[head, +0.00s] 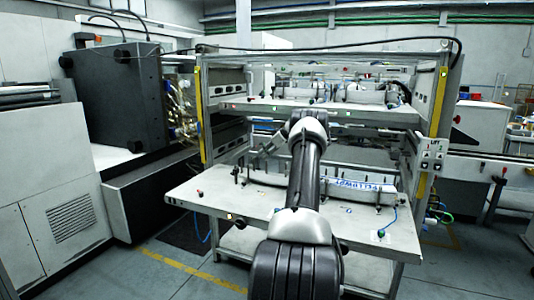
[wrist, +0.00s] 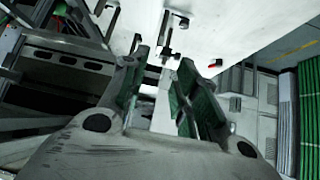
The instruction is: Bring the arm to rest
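My arm reaches forward from the bottom of the head view over the pale work table (head: 210,193) of the label magazine. My gripper (head: 262,146) shows small and dark just left of the arm's far end, in front of the machine frame. In the wrist view my gripper (wrist: 160,85) has its two green-padded fingers apart, with a clear gap between them. Nothing is held between the fingers. The table's pale surface also shows in the wrist view, beyond the fingertips.
A metal frame (head: 438,100) with an upper shelf (head: 310,107) stands close around the arm's end. Upright pins and a white bar with blue lettering (head: 365,186) stand along the table's back. A large dark machine block (head: 115,95) is at left. Floor is open in front at left.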

